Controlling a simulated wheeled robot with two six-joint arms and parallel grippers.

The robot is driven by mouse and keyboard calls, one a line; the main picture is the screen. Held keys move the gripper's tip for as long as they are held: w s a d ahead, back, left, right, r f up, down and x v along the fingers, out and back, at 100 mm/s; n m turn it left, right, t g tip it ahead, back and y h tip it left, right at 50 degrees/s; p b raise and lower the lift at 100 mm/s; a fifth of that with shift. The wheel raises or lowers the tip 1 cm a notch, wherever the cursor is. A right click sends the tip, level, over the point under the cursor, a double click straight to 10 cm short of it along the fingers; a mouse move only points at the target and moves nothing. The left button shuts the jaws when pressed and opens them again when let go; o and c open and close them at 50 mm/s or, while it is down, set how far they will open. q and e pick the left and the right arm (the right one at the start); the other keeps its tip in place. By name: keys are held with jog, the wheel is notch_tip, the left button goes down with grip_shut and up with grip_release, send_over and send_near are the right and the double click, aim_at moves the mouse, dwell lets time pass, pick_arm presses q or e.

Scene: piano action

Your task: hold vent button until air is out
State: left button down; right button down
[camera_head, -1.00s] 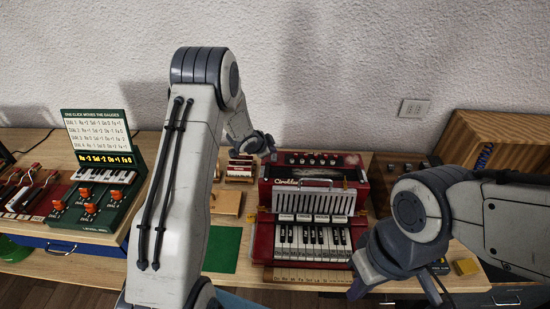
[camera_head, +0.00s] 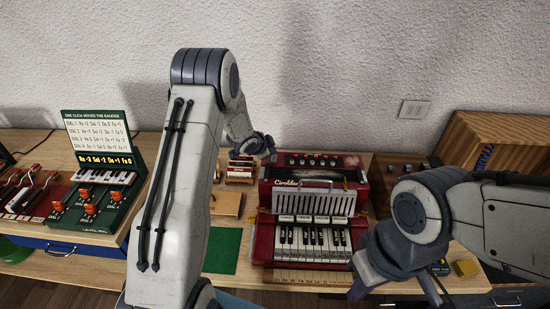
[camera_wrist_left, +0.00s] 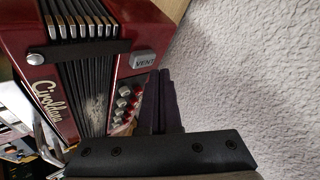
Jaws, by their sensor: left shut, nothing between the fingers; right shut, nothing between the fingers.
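A red accordion (camera_head: 310,222) stands on the bench in the head view, keys facing me. It also shows in the left wrist view (camera_wrist_left: 20,35), with dark bellows (camera_wrist_left: 92,88) behind a strap. The pale vent button (camera_wrist_left: 143,60), marked "VENT", is on the accordion's red end in that view. My left gripper (camera_wrist_left: 163,78) is shut and empty, its dark fingertips close beside the button; I cannot tell whether they touch it. In the head view my left gripper (camera_head: 268,155) is at the accordion's upper left. My right gripper (camera_head: 358,290) is low at the accordion's right, mostly hidden by its wrist.
A green dial unit (camera_head: 100,190) with a lit display stands left, with a red device (camera_head: 30,195) beside it. A green mat (camera_head: 223,250) and small wooden pieces (camera_head: 226,203) lie left of the accordion. A wooden crate (camera_head: 510,135) stands back right. A yellow block (camera_head: 466,268) lies front right.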

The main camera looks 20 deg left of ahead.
aim_at(272, 159)
dwell(0.7)
pick_arm(q)
jog(key=shift+f+b, duration=0.4)
jog(key=shift+f+b, duration=0.4)
jog(key=shift+f, duration=0.1)
dwell(2.1)
jog(key=shift+r+p, duration=0.8)
jog(key=shift+r, duration=0.15)
notch_tip(272, 159, up, 5)
jog(key=p, duration=0.4)
jog(key=shift+p, duration=0.35)
